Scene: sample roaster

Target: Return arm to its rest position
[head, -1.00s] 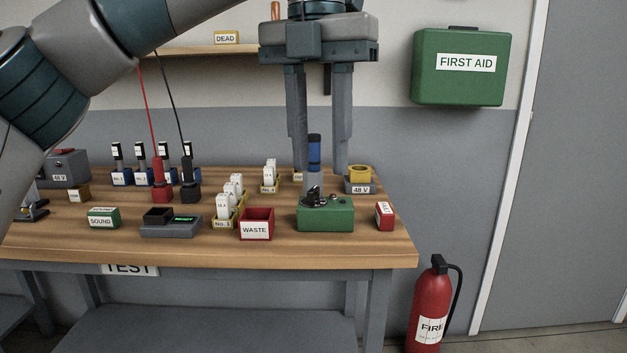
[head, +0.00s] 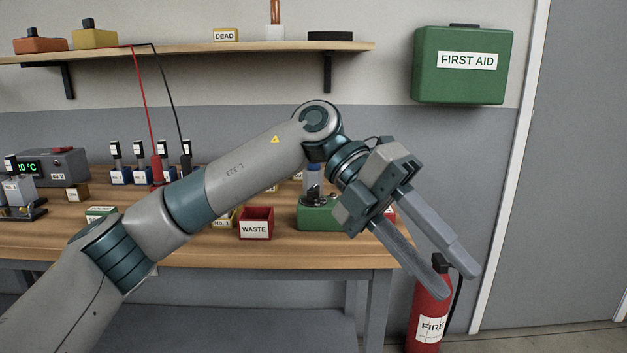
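My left arm comes in from the lower left and reaches across in front of the bench. My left gripper (head: 456,286) is tilted, its two fingers pointing down and to the right, past the bench's right end. The fingers are apart with nothing between them. The fingertips appear in front of the top of the fire extinguisher in the picture. My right gripper is not in view.
The wooden bench (head: 290,255) bears a red waste bin (head: 256,222), a green device (head: 316,219) partly hidden by my gripper, and several small items. A red fire extinguisher (head: 428,318) stands at right. A green first aid box (head: 462,65) hangs on the wall above.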

